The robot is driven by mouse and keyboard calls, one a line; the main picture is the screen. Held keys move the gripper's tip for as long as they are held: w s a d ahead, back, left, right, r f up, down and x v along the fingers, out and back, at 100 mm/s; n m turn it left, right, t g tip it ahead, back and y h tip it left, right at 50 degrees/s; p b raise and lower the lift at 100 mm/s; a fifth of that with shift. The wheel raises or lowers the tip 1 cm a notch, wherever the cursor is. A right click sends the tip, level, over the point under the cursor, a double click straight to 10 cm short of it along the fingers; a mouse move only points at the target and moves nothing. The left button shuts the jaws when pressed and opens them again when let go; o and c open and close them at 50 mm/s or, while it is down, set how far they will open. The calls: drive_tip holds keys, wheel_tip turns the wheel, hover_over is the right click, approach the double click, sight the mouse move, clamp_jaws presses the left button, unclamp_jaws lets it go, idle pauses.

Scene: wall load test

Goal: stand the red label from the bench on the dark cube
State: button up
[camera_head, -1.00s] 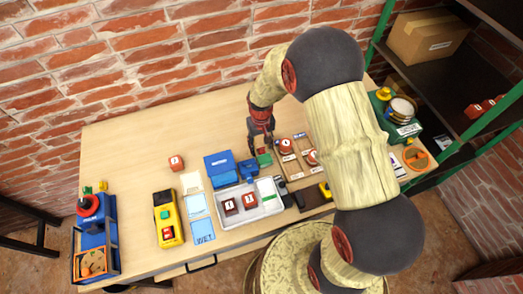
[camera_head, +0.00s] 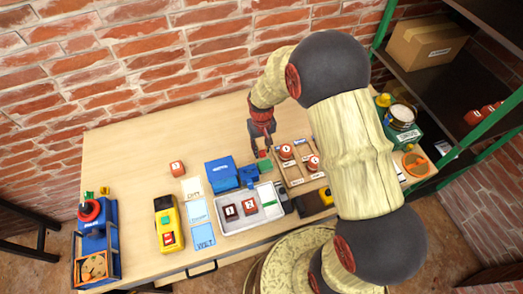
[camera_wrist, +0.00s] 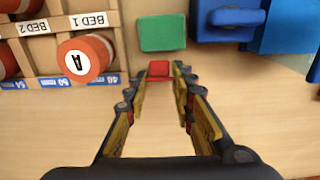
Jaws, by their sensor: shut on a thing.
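My gripper (camera_wrist: 159,75) is shut on the small red label (camera_wrist: 159,69), which sits between its fingertips in the wrist view. In the head view my gripper (camera_head: 262,145) is over the bench, behind the white tray. The label is small there and partly hidden by the fingers. A green block (camera_wrist: 162,30) lies just beyond the label. A dark cube (camera_head: 231,211) with a white mark sits in the white tray (camera_head: 222,229), left of a redder marked cube (camera_head: 249,207).
A blue box (camera_head: 222,174) stands left of my gripper. A wooden rack (camera_head: 293,178) with red-topped round pieces is on the right; one marked A (camera_wrist: 83,58) is close in the wrist view. A yellow device (camera_head: 167,224) stands left of the tray. The back left bench is clear.

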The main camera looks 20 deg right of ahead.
drive_tip(key=s+r, duration=0.1)
drive_tip(key=r, duration=0.1)
drive_tip(key=s+r+p, duration=0.1)
drive_tip(key=s+r, duration=0.3)
drive_tip(key=r, duration=0.1)
drive_tip(key=shift+p, duration=0.35)
drive_tip(key=s+r+p, duration=0.1)
drive_tip(key=s+r, duration=0.3)
drive_tip(key=s, duration=0.5)
hover_over(263, 155)
drive_tip(key=w+f, duration=0.1)
drive_tip(key=f, duration=0.1)
drive_tip(key=w+f+b, duration=0.1)
drive_tip(key=f, duration=0.2)
drive_tip(key=w+f+b, duration=0.1)
drive_tip(key=f, duration=0.1)
drive_tip(key=shift+w+f, duration=0.2)
drive_tip(key=shift+w, duration=0.15)
